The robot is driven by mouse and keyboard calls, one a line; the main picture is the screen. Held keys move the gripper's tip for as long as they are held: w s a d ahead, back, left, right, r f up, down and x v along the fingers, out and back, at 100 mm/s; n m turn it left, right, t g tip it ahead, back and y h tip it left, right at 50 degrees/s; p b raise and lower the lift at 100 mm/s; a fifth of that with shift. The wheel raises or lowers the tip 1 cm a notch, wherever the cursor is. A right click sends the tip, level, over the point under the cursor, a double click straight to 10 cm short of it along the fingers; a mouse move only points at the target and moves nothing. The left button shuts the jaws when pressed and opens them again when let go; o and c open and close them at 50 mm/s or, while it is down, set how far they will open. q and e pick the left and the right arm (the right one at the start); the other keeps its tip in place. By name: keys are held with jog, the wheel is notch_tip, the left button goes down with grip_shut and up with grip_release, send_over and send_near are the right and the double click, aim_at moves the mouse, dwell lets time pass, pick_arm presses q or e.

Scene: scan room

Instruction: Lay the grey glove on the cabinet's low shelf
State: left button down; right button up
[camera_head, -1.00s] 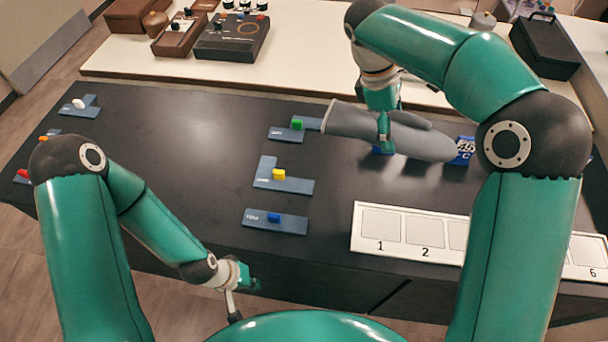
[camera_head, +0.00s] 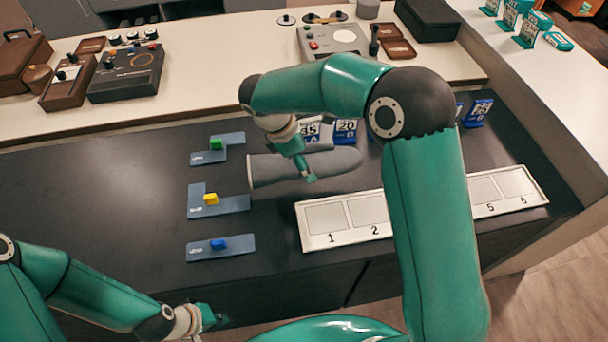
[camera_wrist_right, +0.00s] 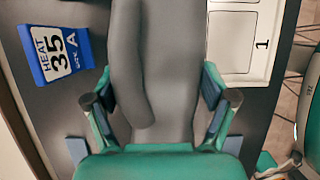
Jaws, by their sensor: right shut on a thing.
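The grey glove (camera_head: 272,172) is held over the dark counter, its cuff end to the left and its fingers to the right. My right gripper (camera_head: 307,176) is shut on it around the middle. In the right wrist view the glove (camera_wrist_right: 170,50) passes between the two fingers of the gripper (camera_wrist_right: 162,105). My left gripper (camera_head: 212,317) is low at the counter's front edge, away from the glove; its jaws are too small to read. I cannot make out a cabinet low shelf in these views.
A white numbered tray (camera_head: 316,240) lies in front. Blue number cards (camera_head: 346,130) stand behind. The counter's left part is clear.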

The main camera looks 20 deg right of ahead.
jog(key=shift+f, duration=3.2)
jog(key=o, duration=1.3)
jog(key=shift+r, duration=0.1)
